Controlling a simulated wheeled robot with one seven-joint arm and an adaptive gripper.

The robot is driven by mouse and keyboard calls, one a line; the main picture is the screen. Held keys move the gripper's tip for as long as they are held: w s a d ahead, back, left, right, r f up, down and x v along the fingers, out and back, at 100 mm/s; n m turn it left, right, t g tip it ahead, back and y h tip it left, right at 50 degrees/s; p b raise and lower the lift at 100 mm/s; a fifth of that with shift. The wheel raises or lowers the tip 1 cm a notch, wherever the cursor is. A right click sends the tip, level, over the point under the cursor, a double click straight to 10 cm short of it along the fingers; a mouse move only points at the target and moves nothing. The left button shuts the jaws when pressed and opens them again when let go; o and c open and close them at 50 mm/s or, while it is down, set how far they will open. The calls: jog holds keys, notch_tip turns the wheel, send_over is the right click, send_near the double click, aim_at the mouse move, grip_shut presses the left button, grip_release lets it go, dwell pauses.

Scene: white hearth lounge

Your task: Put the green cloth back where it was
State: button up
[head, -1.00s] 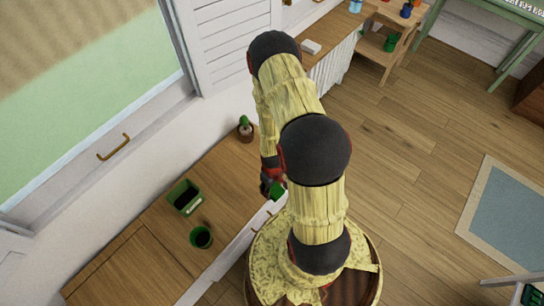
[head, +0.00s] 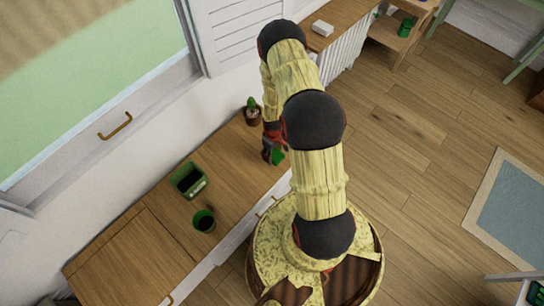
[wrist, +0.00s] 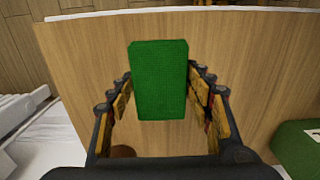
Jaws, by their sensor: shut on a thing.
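The green cloth (wrist: 158,80) is a small, flat-looking green block held between the fingers of my gripper (wrist: 158,100) in the wrist view. In the head view only a green corner of the cloth (head: 278,157) shows beside my gripper (head: 271,152). My gripper is shut on the cloth, above the front part of the wooden counter (head: 235,155). Whether the cloth touches the counter cannot be told.
On the counter stand a green bin (head: 188,180), a dark green cup (head: 204,222) and a potted cactus (head: 252,112) near the wall. A white block (head: 322,27) lies farther along. The counter between bin and cactus is clear.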

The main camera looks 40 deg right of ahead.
jog(key=shift+w+d+f+b, duration=0.15)
jog(key=shift+w+d+f, duration=0.1)
jog(key=shift+w+f, duration=0.35)
jog(key=shift+w+d+f+b, duration=0.2)
jog(key=shift+w+f, duration=0.15)
jog(key=shift+f, duration=0.3)
jog(key=shift+w+f+b, duration=0.1)
jog(key=shift+f+b, duration=0.5)
jog(key=shift+f, duration=0.95)
jog(key=shift+f, duration=0.1)
jog(key=o, duration=1.1)
